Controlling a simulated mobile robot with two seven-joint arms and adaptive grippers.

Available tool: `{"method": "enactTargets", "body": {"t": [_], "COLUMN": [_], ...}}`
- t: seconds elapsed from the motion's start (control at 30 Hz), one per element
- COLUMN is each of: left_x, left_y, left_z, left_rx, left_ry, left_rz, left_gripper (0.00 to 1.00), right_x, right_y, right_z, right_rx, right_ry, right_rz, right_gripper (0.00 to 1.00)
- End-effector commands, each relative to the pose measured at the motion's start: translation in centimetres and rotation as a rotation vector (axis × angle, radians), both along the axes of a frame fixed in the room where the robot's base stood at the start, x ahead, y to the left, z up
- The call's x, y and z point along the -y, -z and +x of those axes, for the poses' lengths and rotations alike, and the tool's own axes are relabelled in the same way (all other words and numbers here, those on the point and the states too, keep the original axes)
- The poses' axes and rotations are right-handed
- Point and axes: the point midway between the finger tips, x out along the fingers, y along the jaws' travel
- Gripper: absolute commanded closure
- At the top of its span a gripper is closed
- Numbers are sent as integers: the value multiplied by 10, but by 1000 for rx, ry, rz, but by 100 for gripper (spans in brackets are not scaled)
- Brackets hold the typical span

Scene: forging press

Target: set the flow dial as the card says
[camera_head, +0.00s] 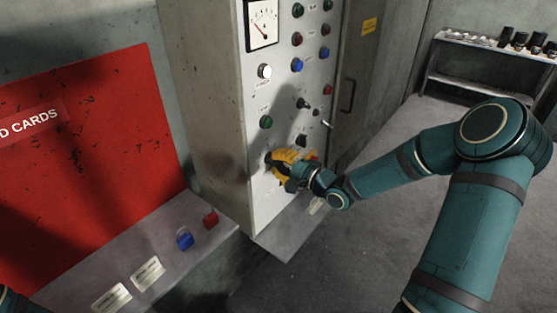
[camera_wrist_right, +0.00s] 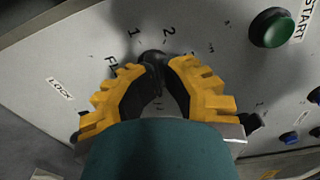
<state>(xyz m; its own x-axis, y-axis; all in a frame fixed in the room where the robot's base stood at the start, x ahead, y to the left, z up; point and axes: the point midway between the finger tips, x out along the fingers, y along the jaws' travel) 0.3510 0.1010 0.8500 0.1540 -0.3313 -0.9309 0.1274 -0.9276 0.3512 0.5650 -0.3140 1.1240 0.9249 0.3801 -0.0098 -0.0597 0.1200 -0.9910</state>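The flow dial (camera_wrist_right: 153,56) is a dark knob on the grey panel, with a partly covered label starting "FL" and the marks 1, 2 and 3 around it. My right gripper (camera_wrist_right: 163,66) has its yellow fingers drawn in on both sides of the knob, which hides much of it. In the head view the right gripper (camera_head: 272,160) is low on the cabinet front and covers the dial. Two pale cards, one nearer (camera_head: 112,298) and one farther (camera_head: 147,273), lie on the ledge; their text is too small to read. My left gripper is out of view.
The cabinet (camera_head: 215,110) carries a gauge (camera_head: 262,22), several buttons and switches, and a green START button (camera_wrist_right: 271,27). Blue (camera_head: 184,240) and red (camera_head: 210,219) padlocks sit on the ledge below a red board (camera_head: 90,150). A shelf (camera_head: 485,45) stands back right; the floor between is clear.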

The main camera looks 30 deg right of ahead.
Motion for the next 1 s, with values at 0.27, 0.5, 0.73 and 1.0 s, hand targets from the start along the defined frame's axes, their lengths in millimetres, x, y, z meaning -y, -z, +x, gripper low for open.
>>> {"method": "enactTargets", "body": {"t": [0.27,0.5,0.73,1.0], "left_x": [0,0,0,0], "left_y": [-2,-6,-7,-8], "left_z": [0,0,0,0], "left_rx": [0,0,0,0], "left_ry": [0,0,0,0], "left_rz": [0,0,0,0], "left_gripper": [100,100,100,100], "right_x": [-1,-2,-2,-3], "right_y": [-7,-7,-7,-8], "right_z": [3,3,3,3], "right_rx": [18,20,22,23], "right_ry": [-3,-4,-4,-5], "right_rz": [-1,0,-1,-1], "right_gripper": [100,100,100,100]}}
